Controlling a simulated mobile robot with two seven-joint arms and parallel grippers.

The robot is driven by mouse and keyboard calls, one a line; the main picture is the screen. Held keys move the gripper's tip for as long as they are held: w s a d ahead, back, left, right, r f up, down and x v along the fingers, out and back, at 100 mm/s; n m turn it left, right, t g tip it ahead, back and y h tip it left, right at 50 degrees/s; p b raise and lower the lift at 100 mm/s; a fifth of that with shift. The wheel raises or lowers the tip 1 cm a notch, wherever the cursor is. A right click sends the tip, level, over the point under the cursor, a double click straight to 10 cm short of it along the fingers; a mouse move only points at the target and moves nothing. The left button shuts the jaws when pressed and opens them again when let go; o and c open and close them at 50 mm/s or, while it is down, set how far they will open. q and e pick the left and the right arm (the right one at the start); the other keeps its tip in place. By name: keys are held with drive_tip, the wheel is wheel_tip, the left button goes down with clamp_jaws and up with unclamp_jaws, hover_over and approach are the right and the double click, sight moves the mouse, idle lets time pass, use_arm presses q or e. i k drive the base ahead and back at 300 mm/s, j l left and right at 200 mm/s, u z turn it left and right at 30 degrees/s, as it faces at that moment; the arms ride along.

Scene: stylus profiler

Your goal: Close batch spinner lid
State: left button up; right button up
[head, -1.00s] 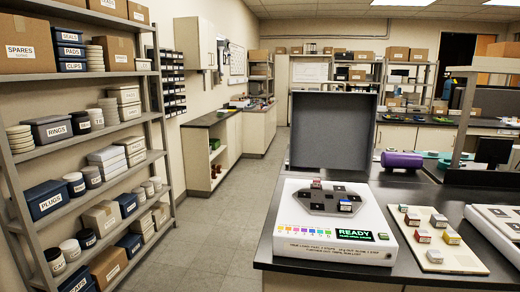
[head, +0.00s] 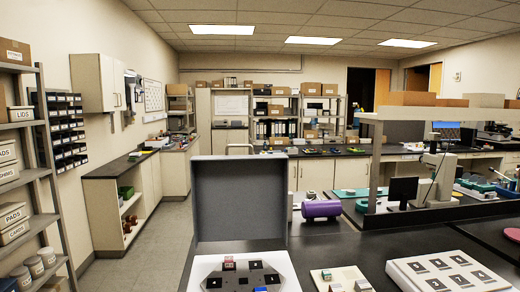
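The batch spinner (head: 284,268) stands on the dark bench at the bottom centre of the head view, cut off by the lower edge. Its grey lid (head: 240,195) is open and stands upright at the back of the white body. Neither of my grippers is in view.
A cream tray (head: 348,275) with small blocks lies right of the spinner, and a white board with black squares (head: 445,270) lies further right. A purple cylinder (head: 321,208) rests behind. A shelving rack (head: 30,175) stands at the left, with open floor between.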

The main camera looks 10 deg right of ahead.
sight(235, 197)
drive_tip(key=u, duration=1.9)
drive_tip(key=i+j+u, duration=0.1)
drive_tip(key=u, duration=0.25)
drive_tip(key=i+u, duration=0.15)
drive_tip(key=u, duration=0.2)
drive_tip(key=i+u, duration=0.15)
drive_tip(key=u, duration=0.2)
drive_tip(key=i+z, duration=0.4)
drive_tip(key=i, duration=0.15)
drive_tip(key=i+j+z, duration=0.2)
drive_tip(key=i+z, duration=0.45)
drive_tip(key=z, duration=0.15)
drive_tip(key=i+z, duration=0.55)
drive_tip(key=z, duration=0.25)
drive_tip(key=i+l+z, duration=0.15)
drive_tip(key=i+z, duration=0.3)
drive_tip(key=i+j+z, duration=0.1)
drive_tip(key=i+z, duration=0.35)
drive_tip(key=i+u, duration=0.15)
drive_tip(key=i, duration=0.55)
drive_tip(key=i+l+u, duration=0.1)
drive_tip(key=i, duration=0.6)
